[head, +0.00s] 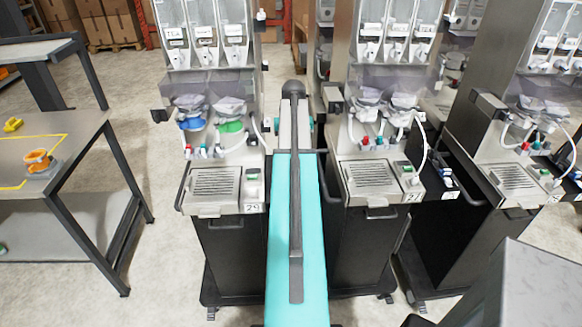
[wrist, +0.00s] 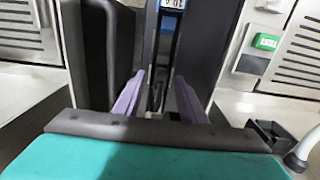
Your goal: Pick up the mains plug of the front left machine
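The front left machine (head: 213,185) is a steel dispenser on a dark cabinet, left of my teal arm in the head view. Its label looks like 29, and a blue and a green cap show under its hoppers. I cannot make out its mains plug in either view. My gripper (wrist: 158,88) shows in the wrist view as two purple fingers, apart, with no object clearly held between them. Dark upright surfaces and a narrow gap lie beyond them. In the head view my arm hides the gripper between two machines.
Another dispenser (head: 375,180) stands close to the right of my arm, and a third (head: 515,180) stands farther right. A steel table (head: 75,150) with an orange item (head: 39,161) is at left. Bare floor (head: 160,240) lies between table and machines. Cartons (head: 110,22) stand behind.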

